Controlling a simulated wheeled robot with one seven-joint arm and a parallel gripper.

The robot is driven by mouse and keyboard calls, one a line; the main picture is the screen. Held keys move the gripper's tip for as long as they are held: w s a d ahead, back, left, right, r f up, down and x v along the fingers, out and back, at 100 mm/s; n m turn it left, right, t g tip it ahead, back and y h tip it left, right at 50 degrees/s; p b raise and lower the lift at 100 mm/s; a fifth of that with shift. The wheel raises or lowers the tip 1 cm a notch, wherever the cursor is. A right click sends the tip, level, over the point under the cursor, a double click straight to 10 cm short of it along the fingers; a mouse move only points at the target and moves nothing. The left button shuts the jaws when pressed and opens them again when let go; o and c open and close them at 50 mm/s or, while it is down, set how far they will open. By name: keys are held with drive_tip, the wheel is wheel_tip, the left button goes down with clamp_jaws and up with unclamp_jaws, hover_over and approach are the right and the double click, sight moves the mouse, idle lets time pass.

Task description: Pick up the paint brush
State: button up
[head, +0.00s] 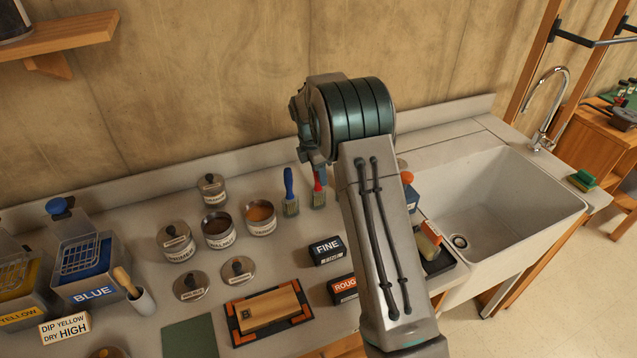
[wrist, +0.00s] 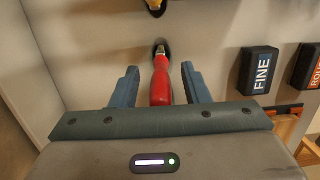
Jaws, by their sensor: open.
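Two paint brushes stand bristles down on the worktop near the back wall. One is a blue-handled brush (head: 289,192). The other is a red-handled brush (head: 318,194), partly covered by my gripper (head: 315,160) in the head view. In the wrist view the red-handled brush (wrist: 161,82) points up toward the camera, its handle between the two fingers of my gripper (wrist: 160,78). The fingers are open, with a gap visible on each side of the handle. The lower handle end is hidden by the gripper body.
Left of the brushes stand open tins, including a varnish tin (head: 260,217) and a walnut tin (head: 218,230). A FINE block (head: 327,250) and a ROUGH block (head: 343,289) lie in front. A white sink (head: 510,205) is at right. My arm hides some worktop.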

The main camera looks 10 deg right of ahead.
clamp_jaws()
wheel_tip(320, 180, up, 10)
drive_tip(key=shift+r+b, duration=0.1)
drive_tip(key=shift+b, duration=0.95)
